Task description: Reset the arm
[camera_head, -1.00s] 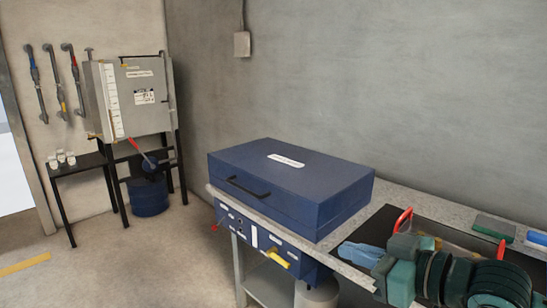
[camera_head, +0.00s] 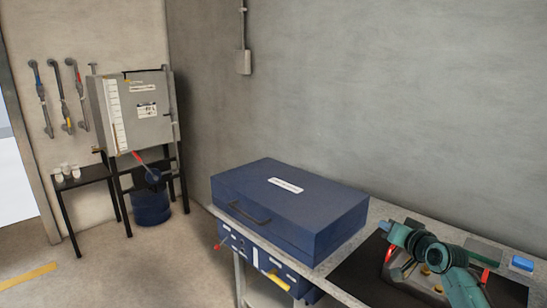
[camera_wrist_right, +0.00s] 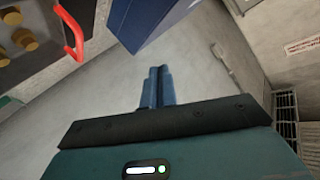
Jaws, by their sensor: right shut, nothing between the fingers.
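My right arm (camera_head: 440,258), teal with dark rings, is bent over the right end of the bench in the head view. My right gripper (camera_wrist_right: 158,72) shows in the wrist view with its two blue fingers side by side, shut and empty. My left gripper is in neither view.
A closed blue case (camera_head: 290,205) stands on the grey bench (camera_head: 385,208). A dark panel (camera_head: 365,278) with brass knobs and red handles lies under my right arm. A grey cabinet (camera_head: 140,110) and blue bucket (camera_head: 151,207) stand at the left. Floor between is clear.

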